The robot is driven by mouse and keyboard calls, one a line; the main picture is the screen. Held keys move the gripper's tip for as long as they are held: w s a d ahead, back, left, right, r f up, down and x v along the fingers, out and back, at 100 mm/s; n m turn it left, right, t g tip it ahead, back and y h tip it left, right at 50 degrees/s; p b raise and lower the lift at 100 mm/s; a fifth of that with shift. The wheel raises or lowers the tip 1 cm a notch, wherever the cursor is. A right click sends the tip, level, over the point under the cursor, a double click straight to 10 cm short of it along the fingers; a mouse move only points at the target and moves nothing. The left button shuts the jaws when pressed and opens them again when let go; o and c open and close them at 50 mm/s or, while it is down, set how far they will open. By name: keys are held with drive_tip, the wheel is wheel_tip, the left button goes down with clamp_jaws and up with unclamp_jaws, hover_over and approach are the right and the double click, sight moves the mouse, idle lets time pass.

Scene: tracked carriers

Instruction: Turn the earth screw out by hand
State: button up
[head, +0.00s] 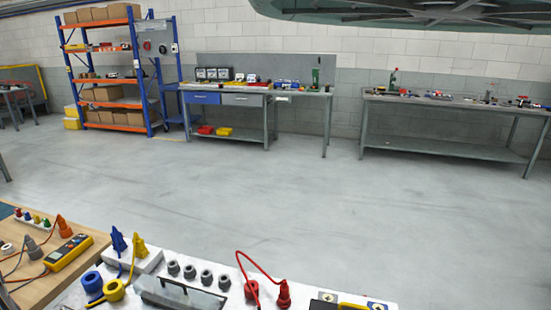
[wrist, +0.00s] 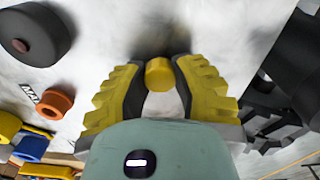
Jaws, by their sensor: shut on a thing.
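In the wrist view, my gripper (wrist: 159,85) has two yellow ridged fingers with dark inner pads. They are shut on a small yellow cylinder (wrist: 159,72), which appears to be the head of the earth screw. The cylinder sits between the fingertips against a pale surface (wrist: 110,25). Its lower part and any thread are hidden, so I cannot tell how far it is in. The head view does not clearly show my gripper or the screw; a white bench top (head: 205,265) with electrical parts lies along its lower edge.
In the wrist view, a dark round knob (wrist: 37,32) and an orange ring (wrist: 55,103) lie left of my gripper; dark parts (wrist: 285,90) stand right. In the head view, blue (head: 119,243) and yellow (head: 140,248) plugs and a red plug (head: 284,292) stand on the bench. Open floor (head: 250,180) lies beyond.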

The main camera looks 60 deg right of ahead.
drive_tip(key=n, duration=0.3)
drive_tip(key=shift+d+n, duration=0.1)
drive_tip(key=shift+n, duration=0.2)
drive_tip(key=n, duration=0.3)
drive_tip(key=shift+n+b, duration=0.3)
drive_tip(key=shift+n, duration=0.1)
drive_tip(key=shift+w+n, duration=0.1)
drive_tip(key=shift+n, duration=0.5)
drive_tip(key=n, duration=0.3)
drive_tip(key=shift+n, duration=0.3)
drive_tip(key=n, duration=0.4)
drive_tip(key=shift+n, duration=0.4)
